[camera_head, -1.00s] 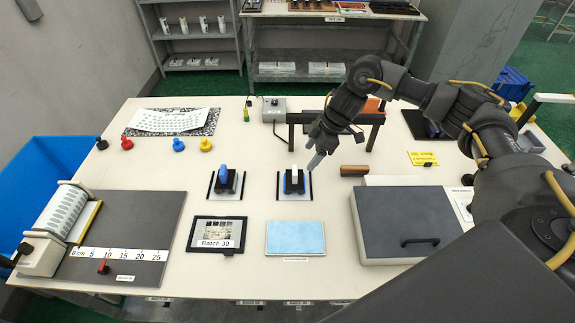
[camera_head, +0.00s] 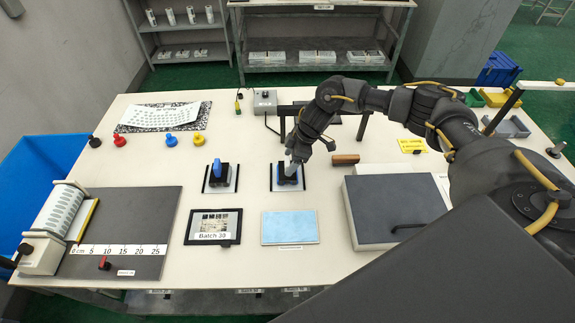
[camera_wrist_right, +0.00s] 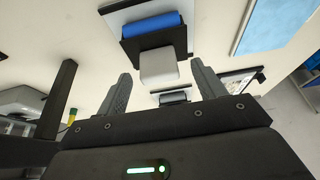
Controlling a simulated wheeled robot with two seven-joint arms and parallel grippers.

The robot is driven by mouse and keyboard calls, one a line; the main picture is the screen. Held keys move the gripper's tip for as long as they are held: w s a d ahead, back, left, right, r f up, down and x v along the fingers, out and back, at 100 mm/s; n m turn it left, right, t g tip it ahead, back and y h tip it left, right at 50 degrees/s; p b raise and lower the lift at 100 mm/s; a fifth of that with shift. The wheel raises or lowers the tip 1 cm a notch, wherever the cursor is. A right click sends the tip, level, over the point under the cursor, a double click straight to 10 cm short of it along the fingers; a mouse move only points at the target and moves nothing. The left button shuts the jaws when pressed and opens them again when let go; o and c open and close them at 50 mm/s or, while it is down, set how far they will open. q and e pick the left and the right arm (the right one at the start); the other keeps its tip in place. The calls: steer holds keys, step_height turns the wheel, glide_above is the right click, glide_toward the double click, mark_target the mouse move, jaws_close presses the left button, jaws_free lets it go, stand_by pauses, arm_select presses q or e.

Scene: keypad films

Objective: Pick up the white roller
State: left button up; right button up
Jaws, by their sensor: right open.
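The roller with the white handle (camera_wrist_right: 158,66) shows in the right wrist view, with a black body and a blue cylinder (camera_wrist_right: 153,24). It rests on the right stand (camera_head: 274,180) in the head view, where my gripper mostly hides its handle. My right gripper (camera_head: 291,165) is right at this roller. In the right wrist view its fingers (camera_wrist_right: 157,74) are open, with the white handle between or just beyond their tips; I cannot tell contact. A second roller with a blue handle (camera_head: 217,168) sits on the left stand. My left gripper is not in view.
A blue pad (camera_head: 290,228) and a framed batch picture (camera_head: 213,227) lie in front of the stands. Black posts (camera_head: 362,127) stand behind the right stand.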

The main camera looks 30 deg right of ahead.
steer(key=shift+x, duration=1.25)
steer(key=shift+w, duration=0.1)
steer(key=c, duration=1.1)
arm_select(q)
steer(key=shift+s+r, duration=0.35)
arm_select(e)
steer(key=shift+o, duration=0.2)
steer(key=shift+r, duration=0.1)
steer(key=shift+r+b, duration=0.35)
steer(key=shift+r, duration=0.1)
steer(key=shift+s+r+b, duration=0.2)
steer(key=shift+r+b, duration=0.25)
steer(key=shift+r, duration=0.8)
arm_select(q)
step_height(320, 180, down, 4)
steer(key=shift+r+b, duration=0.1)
steer(key=shift+b, duration=0.95)
arm_select(e)
steer(key=s+a+r, duration=0.1)
steer(key=s+r, duration=0.8)
steer(key=s, duration=0.4)
steer(key=shift+s+r, duration=0.25)
steer(key=shift+s, duration=0.05)
steer(key=shift+r, duration=0.1)
